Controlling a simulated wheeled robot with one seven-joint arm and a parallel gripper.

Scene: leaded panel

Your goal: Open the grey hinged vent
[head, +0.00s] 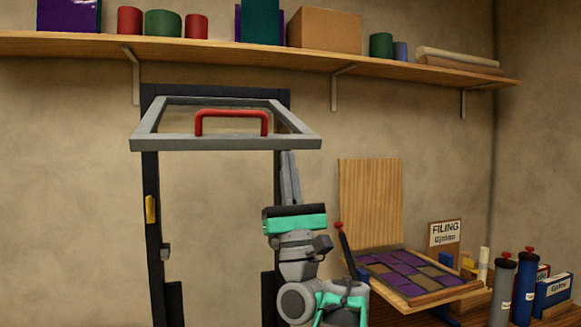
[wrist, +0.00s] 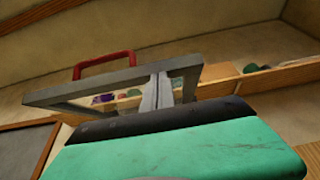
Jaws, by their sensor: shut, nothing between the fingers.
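The grey vent (head: 226,143) is a rectangular frame with a red handle (head: 232,114) on its front bar. It is swung outward and up, nearly level, from the top of a dark upright frame (head: 152,200). My gripper (head: 288,156) is below the right part of the vent's front bar, fingers pointing up, shut and empty. In the wrist view the grey fingers (wrist: 158,78) overlap the vent (wrist: 110,82), to the right of the red handle (wrist: 104,62). I cannot tell whether the fingertips touch the bar.
A wooden shelf (head: 230,48) with boxes and cans runs above the vent. To the right, a bench holds a purple and brown leaded panel (head: 415,274), an upright wooden board (head: 370,200), a filing sign (head: 445,233) and bottles (head: 502,288). The wall left of the dark frame is clear.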

